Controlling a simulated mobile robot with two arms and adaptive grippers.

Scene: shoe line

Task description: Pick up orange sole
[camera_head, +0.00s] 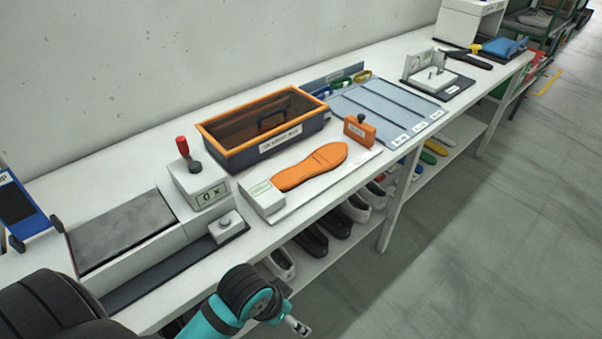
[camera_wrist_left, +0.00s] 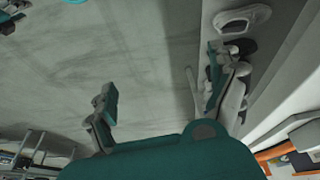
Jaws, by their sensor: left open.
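The orange sole (camera_head: 312,166) lies flat on a white board (camera_head: 335,182) on the workbench, between a small white labelled box and an orange block with a dark knob. Nothing touches it from above. My left arm comes in at the bottom of the head view, in front of the bench edge, with its gripper mostly out of that picture. In the left wrist view my left gripper (camera_wrist_left: 162,95) is open and empty, its fingers wide apart over the floor beside the bench. The sole is not visible in the left wrist view. My right gripper is not in view.
A dark tray with an orange rim (camera_head: 262,112) stands behind the sole. The orange block (camera_head: 359,130) and labelled box (camera_head: 262,197) flank it. A scale (camera_head: 198,182) stands to the left and a grey-blue divided panel (camera_head: 385,108) to the right. Shoes (camera_head: 335,222) fill the lower shelf.

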